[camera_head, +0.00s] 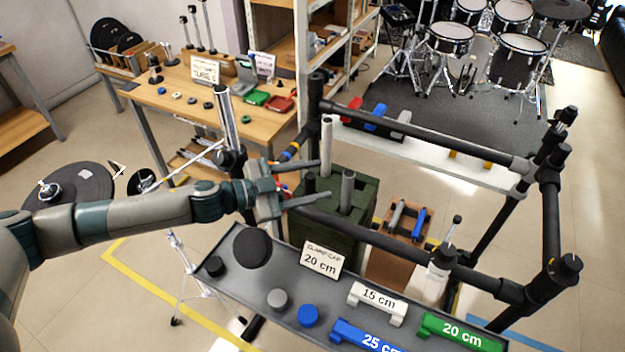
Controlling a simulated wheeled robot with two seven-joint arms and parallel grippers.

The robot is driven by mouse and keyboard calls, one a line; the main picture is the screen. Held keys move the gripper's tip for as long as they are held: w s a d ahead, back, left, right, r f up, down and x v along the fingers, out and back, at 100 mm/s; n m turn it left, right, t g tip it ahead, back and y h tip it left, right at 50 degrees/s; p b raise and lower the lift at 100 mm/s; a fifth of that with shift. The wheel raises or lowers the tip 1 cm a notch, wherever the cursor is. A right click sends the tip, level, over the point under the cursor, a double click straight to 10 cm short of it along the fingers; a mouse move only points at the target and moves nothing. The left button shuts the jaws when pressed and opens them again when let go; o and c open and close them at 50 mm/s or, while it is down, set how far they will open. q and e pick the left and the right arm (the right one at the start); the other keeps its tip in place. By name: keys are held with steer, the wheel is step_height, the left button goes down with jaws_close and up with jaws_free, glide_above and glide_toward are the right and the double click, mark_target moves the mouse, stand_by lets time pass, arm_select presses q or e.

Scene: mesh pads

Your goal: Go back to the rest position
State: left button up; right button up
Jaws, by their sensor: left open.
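My left arm comes in from the left and reaches across the middle of the view. My left gripper (312,182) is open and points right, with its two fingers apart and nothing seen between them. It is in front of the black tube frame (410,137), above the far edge of the grey tray (262,302) and beside the upright tubes in the dark green crate (365,222). I cannot tell whether it touches the frame. My right gripper is not in view.
The tray holds a black round pad (252,248), a blue cap (307,315), a grey cap (278,299), and labelled white (377,302), blue (365,338) and green (460,333) pieces. A wooden table (205,112) stands behind. A drum kit (500,45) is at the back right.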

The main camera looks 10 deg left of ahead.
arm_select(q)
steer(key=shift+d, duration=0.1)
steer(key=s+d+n+t+y, duration=0.1)
steer(key=s+d+n+t, duration=0.1)
steer(key=d+n, duration=0.15)
steer(key=s+a+f+n+y, duration=1)
steer(key=s+f, duration=0.4)
steer(key=s+a+f+n+g+y, duration=0.1)
steer(key=s+a+f+g, duration=0.15)
steer(key=s, duration=0.45)
steer(key=s+a+f+g+y, duration=0.1)
steer(key=s+a+f+g, duration=0.1)
steer(key=s+a, duration=0.35)
steer(key=s+a+f+n+g, duration=0.1)
steer(key=s+f+g, duration=0.15)
steer(key=s, duration=0.55)
step_height(320, 180, down, 30)
steer(key=s+g+b, duration=0.1)
steer(key=b, duration=0.1)
steer(key=s+a+f+g+b, duration=0.1)
steer(key=s+a+f, duration=0.2)
steer(key=s+f, duration=1.5)
steer(key=shift+f+y+b, duration=0.3)
steer(key=shift+f, duration=0.55)
